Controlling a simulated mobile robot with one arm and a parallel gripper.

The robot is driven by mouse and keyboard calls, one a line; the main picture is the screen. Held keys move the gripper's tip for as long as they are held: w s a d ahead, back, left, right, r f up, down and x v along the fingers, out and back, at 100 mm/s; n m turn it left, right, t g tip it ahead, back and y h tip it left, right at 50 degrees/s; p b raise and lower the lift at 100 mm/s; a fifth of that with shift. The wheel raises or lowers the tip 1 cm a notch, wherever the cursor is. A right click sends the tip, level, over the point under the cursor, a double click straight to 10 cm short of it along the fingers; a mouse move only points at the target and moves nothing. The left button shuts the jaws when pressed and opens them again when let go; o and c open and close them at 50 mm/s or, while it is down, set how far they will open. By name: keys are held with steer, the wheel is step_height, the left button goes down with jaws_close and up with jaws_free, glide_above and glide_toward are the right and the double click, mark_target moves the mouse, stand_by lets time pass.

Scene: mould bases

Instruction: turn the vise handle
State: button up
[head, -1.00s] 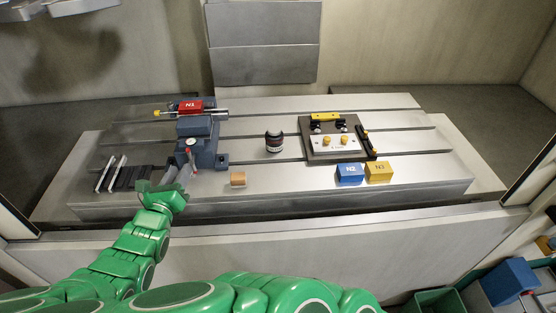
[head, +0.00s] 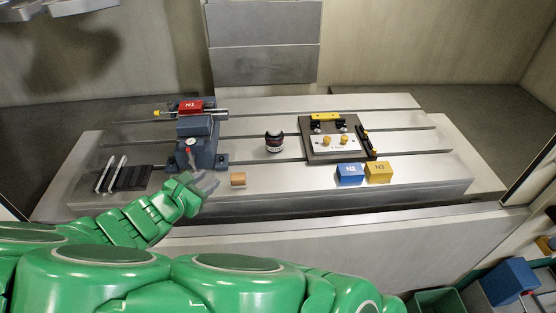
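The blue-grey vise (head: 199,138) stands on the left part of the slotted table. A red block marked N1 (head: 190,107) sits at its far end. The vise handle (head: 189,156), a thin lever with a red tip, shows at the vise's near side, and its lower part is hard to make out. My gripper (head: 206,182) is just in front of the vise's near end, below the handle in the picture and left of a small tan block (head: 238,179). Its grey fingers are seen at a slant, so their gap is unclear. No contact with the handle is visible.
A black ribbed rack with pale rods (head: 128,178) lies left of the vise. A dark round jar (head: 274,141) stands mid-table. A fixture plate (head: 335,143), blue block N2 (head: 350,173) and yellow block N3 (head: 379,171) are on the right.

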steer(key=a+r+m+g+y, duration=0.3)
steer(key=r+m+y, duration=0.3)
steer(key=m, duration=0.4)
steer(key=a+r+m+g+y, duration=0.3)
steer(key=r+m+y, duration=0.1)
steer(key=r+m, duration=0.5)
steer(key=w+d+r+m+t+y, duration=0.15)
steer(key=d+r+m, duration=0.25)
steer(key=r+m, duration=0.45)
steer(key=s+d+f+g+h, duration=0.1)
steer(key=s+d+f+g, duration=0.1)
steer(key=s+d, duration=0.4)
steer(key=s+d+f+g+h, duration=0.1)
steer(key=s+d+f, duration=0.4)
steer(key=d, duration=0.9)
steer(key=shift+s+n+g, duration=0.45)
steer(key=shift+s+g, duration=0.1)
steer(key=shift+g, duration=0.3)
